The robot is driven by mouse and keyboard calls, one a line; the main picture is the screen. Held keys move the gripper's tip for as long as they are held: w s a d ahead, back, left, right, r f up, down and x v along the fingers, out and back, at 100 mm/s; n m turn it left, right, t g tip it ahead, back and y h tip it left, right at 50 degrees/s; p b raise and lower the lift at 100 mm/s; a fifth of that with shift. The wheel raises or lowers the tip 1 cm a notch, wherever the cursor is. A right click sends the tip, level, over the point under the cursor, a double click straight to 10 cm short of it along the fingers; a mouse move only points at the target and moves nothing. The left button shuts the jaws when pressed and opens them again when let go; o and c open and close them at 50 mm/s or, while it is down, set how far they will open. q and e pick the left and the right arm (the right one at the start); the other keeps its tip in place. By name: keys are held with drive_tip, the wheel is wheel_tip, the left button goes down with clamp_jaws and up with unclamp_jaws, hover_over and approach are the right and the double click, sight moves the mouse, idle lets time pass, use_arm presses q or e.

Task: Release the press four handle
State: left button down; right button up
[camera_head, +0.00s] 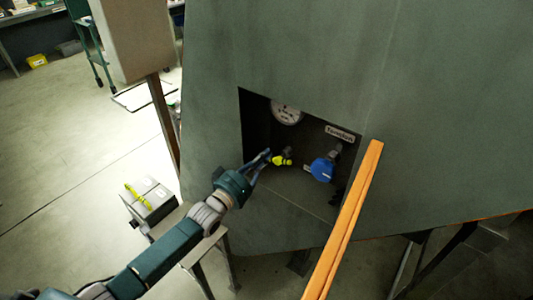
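A small yellow handle (282,160) sits on a fitting inside a dark recess in the large grey-green machine panel (430,110). A round blue knob (322,170) is to its right in the same recess. I cannot tell from a label which of these is the press four handle. My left gripper (264,162) reaches into the recess from the lower left. Its fingers look spread, with the tips just left of the yellow handle. A small gap seems to separate them, and nothing shows between the fingers. My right gripper is not in view.
A round gauge (286,113) and a small label plate (340,134) are above the handle. An orange bar (343,222) slants up in front of the panel, right of the recess. A grey box (153,202) stands at lower left. The floor at left is mostly clear.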

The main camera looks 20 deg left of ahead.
sight(268, 175)
use_arm(q)
drive_tip(key=shift+f+n, duration=0.25)
drive_tip(key=shift+n, duration=0.15)
drive_tip(key=shift+f+n+b, duration=0.35)
drive_tip(key=shift+f+n, duration=0.05)
drive_tip(key=shift+n, duration=0.6)
drive_tip(key=shift+f+n, duration=0.2)
drive_tip(key=shift+n, duration=0.3)
drive_tip(key=shift+d+f+n+b, duration=0.15)
drive_tip(key=shift+n+b, duration=0.15)
drive_tip(key=shift+n, duration=0.2)
drive_tip(key=shift+f+n+y, duration=0.25)
drive_tip(key=shift+n+y, duration=0.15)
drive_tip(key=shift+n, duration=0.4)
drive_tip(key=shift+s+d+f+n+b, duration=0.1)
drive_tip(key=shift+d+f+n+b, duration=0.15)
drive_tip(key=shift+n, duration=0.4)
drive_tip(key=shift+s+f+n+b, duration=0.15)
drive_tip(key=shift+n+b, duration=0.2)
drive_tip(key=shift+n, duration=0.35)
drive_tip(key=shift+w+d+f+n+b, duration=0.1)
drive_tip(key=shift+d+f+n+b, duration=0.15)
drive_tip(key=shift+n, duration=0.4)
drive_tip(key=shift+s+d+f+n+b, duration=0.15)
drive_tip(key=shift+n+b, duration=0.2)
drive_tip(key=shift+n, duration=0.65)
